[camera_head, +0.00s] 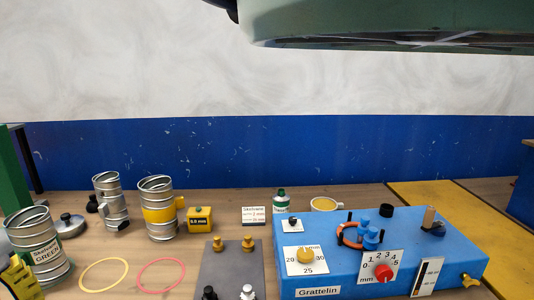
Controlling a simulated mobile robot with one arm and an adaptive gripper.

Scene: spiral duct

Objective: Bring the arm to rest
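My gripper is not visible in the head view. A large grey-green body crosses the top right of the picture, close to the camera; I cannot tell if it is part of my arm. Below it, the wooden bench top (130,262) holds several metal duct pieces and a blue box. No gripper shows near any of them.
A spiral duct labelled GREEN (36,250), a yellow-banded duct (158,210) and a smaller duct (110,201) stand left. A yellow ring (103,261) and red ring (161,260) lie flat. The blue Grattelin box (345,286) stands right, beside a grey plate (230,272).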

